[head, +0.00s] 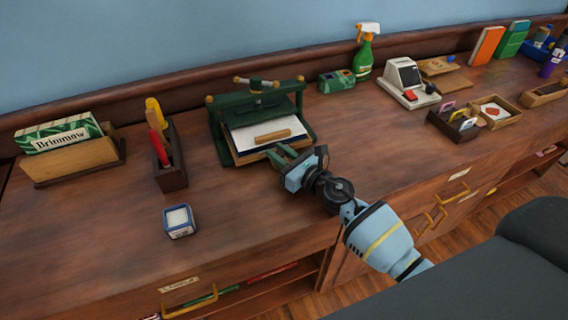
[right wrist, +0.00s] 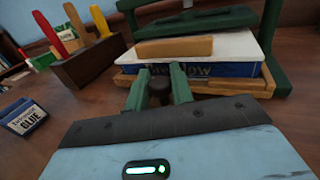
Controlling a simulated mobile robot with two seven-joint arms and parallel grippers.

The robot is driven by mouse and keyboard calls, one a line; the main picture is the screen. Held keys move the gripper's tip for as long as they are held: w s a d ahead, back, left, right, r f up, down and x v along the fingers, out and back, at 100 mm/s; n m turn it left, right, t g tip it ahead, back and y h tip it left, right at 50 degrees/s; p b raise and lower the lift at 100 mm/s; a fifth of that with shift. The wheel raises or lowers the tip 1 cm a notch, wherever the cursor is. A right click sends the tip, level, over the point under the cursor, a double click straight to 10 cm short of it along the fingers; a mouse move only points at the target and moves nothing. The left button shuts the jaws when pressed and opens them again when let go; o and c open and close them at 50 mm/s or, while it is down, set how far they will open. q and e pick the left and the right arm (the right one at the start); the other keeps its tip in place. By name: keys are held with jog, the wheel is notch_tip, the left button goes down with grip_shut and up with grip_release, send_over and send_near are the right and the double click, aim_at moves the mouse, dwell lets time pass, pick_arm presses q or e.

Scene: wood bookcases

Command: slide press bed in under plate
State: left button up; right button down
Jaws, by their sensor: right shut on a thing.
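The green press (head: 309,124) stands on the desk, with its green plate (head: 265,107) raised under the top bar. The plate also shows in the right wrist view (right wrist: 195,22). The wooden press bed (right wrist: 240,88) lies low at the press's front. On it lies a book with a blue spine (right wrist: 205,70) and a white top, and a wooden block (right wrist: 175,47) rests on that. The bed's front part sticks out in front of the plate. My right gripper (head: 283,154) is shut on the bed's dark front knob (right wrist: 158,90). My left gripper is not in view.
A wooden tool holder (head: 171,165) with red and yellow handles stands left of the press. A glue pot (head: 179,221) is near the front. A green box (head: 337,81) and spray bottle (head: 365,55) stand behind right.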

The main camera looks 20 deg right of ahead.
jog(key=shift+w, duration=0.15)
jog(key=c, duration=1.6)
grip_release()
jog(key=shift+v, duration=3.9)
jog(key=shift+o, duration=0.3)
